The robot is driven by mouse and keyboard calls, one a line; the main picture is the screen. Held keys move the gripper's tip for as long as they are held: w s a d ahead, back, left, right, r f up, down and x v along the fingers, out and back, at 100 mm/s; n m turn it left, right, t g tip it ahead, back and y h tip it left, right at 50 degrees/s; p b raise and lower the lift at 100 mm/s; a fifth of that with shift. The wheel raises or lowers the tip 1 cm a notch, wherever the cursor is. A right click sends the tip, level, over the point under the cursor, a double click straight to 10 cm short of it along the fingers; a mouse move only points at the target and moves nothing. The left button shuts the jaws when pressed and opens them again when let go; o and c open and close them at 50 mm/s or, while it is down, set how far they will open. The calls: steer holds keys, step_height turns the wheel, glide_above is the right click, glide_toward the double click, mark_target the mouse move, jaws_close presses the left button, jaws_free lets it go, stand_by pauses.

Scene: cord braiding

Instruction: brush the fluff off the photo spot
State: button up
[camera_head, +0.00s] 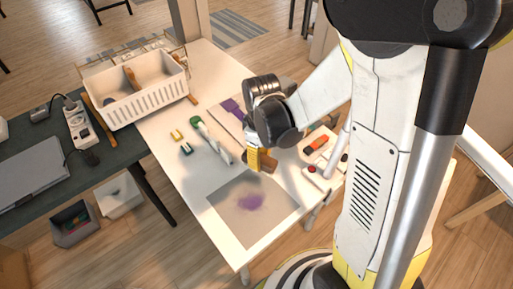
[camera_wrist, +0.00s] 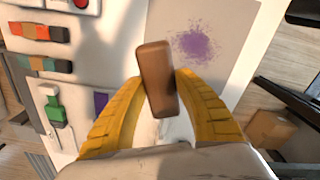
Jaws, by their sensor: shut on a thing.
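The photo spot is a grey square (camera_head: 226,208) on the front part of the white table, and it also shows at the top of the wrist view (camera_wrist: 239,15). Purple fluff (camera_head: 250,201) lies loosely spread near its middle, seen as a speckled patch in the wrist view (camera_wrist: 195,43). My gripper (camera_head: 257,158) is just behind the grey square, with its yellow fingers shut on a brown wooden block-like brush (camera_wrist: 156,75). The brush is beside the fluff, apart from it in the wrist view. Its bristles are hidden.
A white basket (camera_head: 140,103) stands at the table's back left. A green-and-white tool (camera_head: 212,138), small yellow and green clips (camera_head: 186,148) and an orange-and-black item (camera_head: 316,145) lie around my gripper. A dark desk (camera_head: 40,180) adjoins on the left.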

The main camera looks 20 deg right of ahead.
mark_target(263, 173)
steer(key=s+n, duration=0.1)
steer(key=s+f+n, duration=0.1)
steer(key=n, duration=0.1)
steer(key=shift+s+n, duration=0.25)
steer(key=shift+n, duration=0.05)
steer(key=shift+f+b, duration=2.4)
steer(key=shift+f, duration=0.45)
steer(key=shift+f+b, duration=1)
steer(key=shift+f, duration=0.05)
steer(key=shift+s+a+b, duration=0.2)
steer(key=shift+s+a, duration=0.45)
steer(key=shift+a, duration=1.25)
steer(key=shift+s+a+b, duration=0.2)
steer(key=shift+s+a, duration=0.4)
steer(key=shift+a, duration=1.3)
steer(key=shift+s+a+b, duration=0.2)
steer(key=shift+s+a, duration=0.45)
steer(key=shift+a, duration=1.25)
